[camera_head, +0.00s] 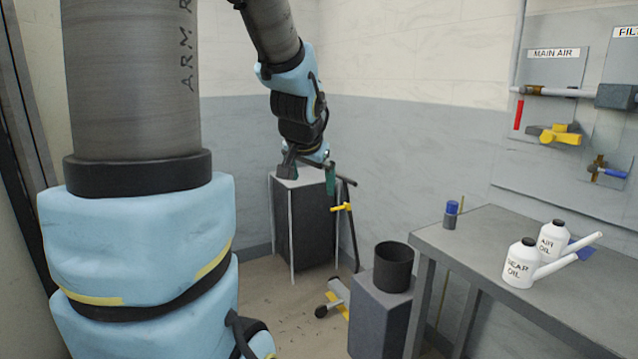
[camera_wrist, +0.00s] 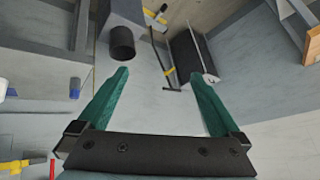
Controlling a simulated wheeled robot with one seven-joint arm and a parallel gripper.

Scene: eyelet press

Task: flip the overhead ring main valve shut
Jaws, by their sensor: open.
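No valve that I can identify as the overhead ring main valve shows in either view. My gripper (camera_head: 309,172) is open and empty, its green fingers hanging over the top of a dark block with pale edges. In the wrist view my gripper (camera_wrist: 160,75) has its fingers wide apart with nothing between them. A dark pole with a T-shaped top and a yellow collar (camera_head: 342,207) stands upright beside the block, just right of my gripper. The pole also shows in the wrist view (camera_wrist: 168,72), beyond the fingertips and apart from them.
The dark block (camera_head: 308,225) stands near the wall. A black bin (camera_head: 393,268) sits on a grey pedestal. A bench (camera_head: 460,235) holds two oil cans (camera_head: 524,264). Wall panels carry a red lever (camera_head: 518,115) and a yellow valve (camera_head: 560,135). A grey-and-yellow object (camera_head: 335,298) lies on the floor.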

